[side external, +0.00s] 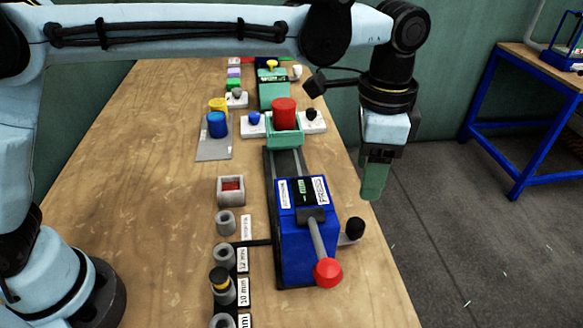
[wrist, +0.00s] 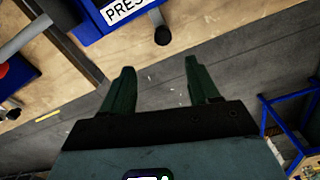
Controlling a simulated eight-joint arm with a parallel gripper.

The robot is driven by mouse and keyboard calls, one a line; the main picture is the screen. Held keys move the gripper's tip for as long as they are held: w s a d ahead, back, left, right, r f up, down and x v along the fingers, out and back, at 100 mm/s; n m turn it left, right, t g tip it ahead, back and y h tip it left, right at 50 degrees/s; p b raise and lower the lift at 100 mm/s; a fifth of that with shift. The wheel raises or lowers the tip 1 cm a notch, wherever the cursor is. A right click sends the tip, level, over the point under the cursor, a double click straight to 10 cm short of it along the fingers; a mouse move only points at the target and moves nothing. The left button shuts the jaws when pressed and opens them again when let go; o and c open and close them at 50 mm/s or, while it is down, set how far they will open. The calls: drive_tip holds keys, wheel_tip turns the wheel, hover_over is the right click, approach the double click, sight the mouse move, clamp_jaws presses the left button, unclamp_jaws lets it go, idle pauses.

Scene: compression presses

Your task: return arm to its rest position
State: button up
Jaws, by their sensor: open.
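My gripper (side external: 374,175) hangs pointing down past the right edge of the wooden table (side external: 150,155), above the grey floor. In the wrist view its two green fingers (wrist: 160,85) stand apart with nothing between them. The blue press (side external: 307,240) with a red-knobbed lever (side external: 327,271) sits on the table to the left of my gripper and nearer the camera, apart from it. Part of a blue press with a white label (wrist: 125,10) also shows at the top of the wrist view.
A red cylinder (side external: 285,113) stands in a green holder on the rail. Blue (side external: 217,124) and yellow (side external: 218,104) cylinders stand on a grey plate. Several grey round holders line the table front. A blue-framed table (side external: 520,125) stands at right; the floor between is clear.

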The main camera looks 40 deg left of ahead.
drive_tip(key=s+a+r+n+t+h, duration=0.1)
drive_tip(key=a+n+t, duration=0.15)
drive_tip(key=a, duration=0.55)
drive_tip(key=s+a+r+n+t, duration=0.15)
drive_tip(key=a+n, duration=0.25)
drive_tip(key=a, duration=0.5)
drive_tip(key=s+a+f+n+t, duration=0.1)
drive_tip(key=s+a+f+n, duration=0.1)
drive_tip(key=a, duration=0.3)
drive_tip(key=s+a+f+n+t+y, duration=0.1)
drive_tip(key=s+a+f+n+t, duration=0.1)
drive_tip(key=s+a, duration=0.3)
drive_tip(key=shift+s+a+f+n, duration=0.3)
drive_tip(key=shift+a+f+n, duration=0.3)
drive_tip(key=shift+a+n, duration=0.15)
